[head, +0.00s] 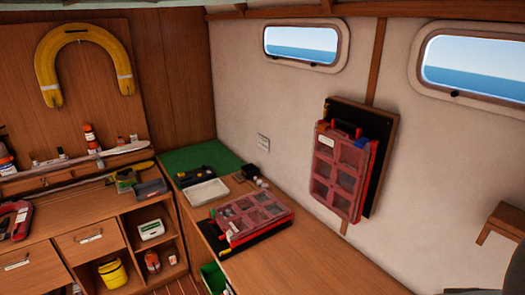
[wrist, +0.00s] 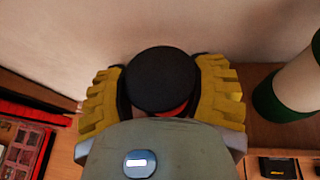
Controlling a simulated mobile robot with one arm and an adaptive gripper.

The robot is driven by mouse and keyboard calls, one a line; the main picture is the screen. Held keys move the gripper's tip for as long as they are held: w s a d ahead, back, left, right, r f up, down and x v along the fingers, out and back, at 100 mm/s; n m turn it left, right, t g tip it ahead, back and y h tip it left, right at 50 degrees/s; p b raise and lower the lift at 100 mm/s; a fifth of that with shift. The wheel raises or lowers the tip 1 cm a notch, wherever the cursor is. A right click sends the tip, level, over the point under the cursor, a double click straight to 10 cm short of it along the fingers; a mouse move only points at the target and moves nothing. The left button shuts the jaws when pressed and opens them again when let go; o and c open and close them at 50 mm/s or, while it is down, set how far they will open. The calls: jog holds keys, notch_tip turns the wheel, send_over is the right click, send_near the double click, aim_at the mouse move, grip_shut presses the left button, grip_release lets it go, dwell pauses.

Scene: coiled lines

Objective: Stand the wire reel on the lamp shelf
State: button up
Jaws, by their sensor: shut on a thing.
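In the wrist view my gripper (wrist: 162,92) is shut, its yellow ridged fingers on both sides of a round black-topped thing that looks like the wire reel (wrist: 160,80). A little red shows under its black flange. Its underside is hidden, so I cannot tell whether it touches anything. A brown wooden surface (wrist: 262,132), which looks like the lamp shelf, lies beside the right finger. A small wooden shelf (head: 505,218) shows at the right of the head view, partly cut off. I cannot make out the gripper or reel in the head view.
A white and green cylinder (wrist: 289,92), perhaps the lamp, stands right of my gripper. A pale wall (wrist: 150,28) is close behind the reel. A red compartment case (head: 252,216) lies on the bench; another (head: 343,170) hangs on the wall. The bench front (head: 318,262) is clear.

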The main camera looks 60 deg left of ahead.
jog(key=shift+w+a+f+b, duration=0.15)
jog(key=shift+w+a+b, duration=0.25)
jog(key=shift+w+b, duration=0.2)
jog(key=shift+w+a+f, duration=0.15)
jog(key=shift+a, duration=0.05)
jog(key=shift+f+p, duration=0.1)
jog(key=shift+p, duration=0.2)
notch_tip(320, 180, down, 2)
jog(key=shift+d+p, duration=0.15)
jog(key=shift+p, duration=0.45)
jog(key=shift+f, duration=0.65)
jog(key=shift+f, duration=0.15)
jog(key=o, duration=1.4)
jog(key=shift+c, duration=0.2)
